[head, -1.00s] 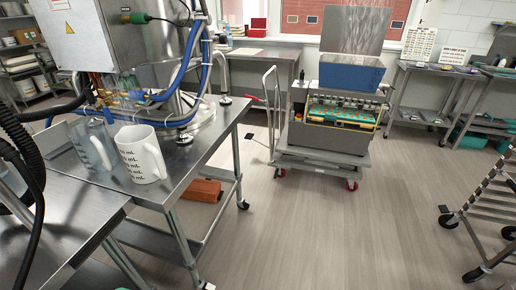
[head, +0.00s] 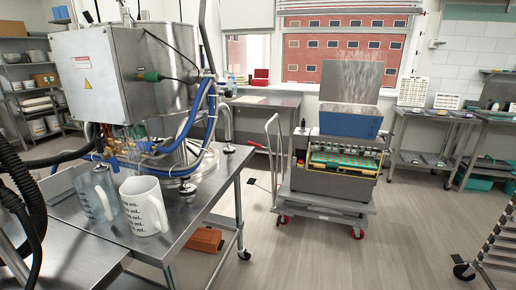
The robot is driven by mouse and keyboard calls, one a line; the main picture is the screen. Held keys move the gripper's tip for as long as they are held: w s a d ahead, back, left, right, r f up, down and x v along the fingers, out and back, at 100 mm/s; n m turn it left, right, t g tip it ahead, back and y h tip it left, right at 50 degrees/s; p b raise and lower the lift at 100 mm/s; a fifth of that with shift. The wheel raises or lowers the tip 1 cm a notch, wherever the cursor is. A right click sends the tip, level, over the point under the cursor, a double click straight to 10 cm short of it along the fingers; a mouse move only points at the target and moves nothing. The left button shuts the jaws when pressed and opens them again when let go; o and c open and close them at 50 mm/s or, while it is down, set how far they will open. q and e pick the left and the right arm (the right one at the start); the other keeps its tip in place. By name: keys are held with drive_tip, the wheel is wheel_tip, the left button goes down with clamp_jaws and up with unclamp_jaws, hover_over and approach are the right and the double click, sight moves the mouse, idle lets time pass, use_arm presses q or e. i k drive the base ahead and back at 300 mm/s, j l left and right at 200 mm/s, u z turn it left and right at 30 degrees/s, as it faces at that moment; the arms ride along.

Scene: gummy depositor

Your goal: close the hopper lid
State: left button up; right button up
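The depositor (head: 335,184) stands on a wheeled cart right of centre in the head view, some way off across the floor. Its blue hopper (head: 347,121) is on top. The grey metal hopper lid (head: 350,75) stands raised, upright, behind the hopper, so the hopper is open. A green and orange tray sits below in the machine's front. Neither of my grippers is in view.
A steel table (head: 205,205) with a white measuring jug (head: 144,207), a clear jug (head: 96,196) and a kettle machine (head: 150,85) fills the left. The cart's push handle (head: 276,150) juts up left of the depositor. A rack (head: 495,240) stands at right. Floor between is clear.

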sight(327, 86)
drive_tip(key=l+z, duration=0.1)
drive_tip(key=z, duration=1.2)
drive_tip(key=i+z, duration=0.15)
drive_tip(key=i, duration=5.9)
drive_tip(key=i+u, duration=0.35)
drive_tip(key=i, duration=0.2)
drive_tip(key=i+l+u, duration=0.35)
drive_tip(key=i, duration=0.15)
drive_tip(key=i+l+u, duration=0.35)
drive_tip(key=i, duration=0.15)
drive_tip(key=i+l+u, duration=0.35)
drive_tip(key=i+u, duration=0.15)
drive_tip(key=u, duration=2.6)
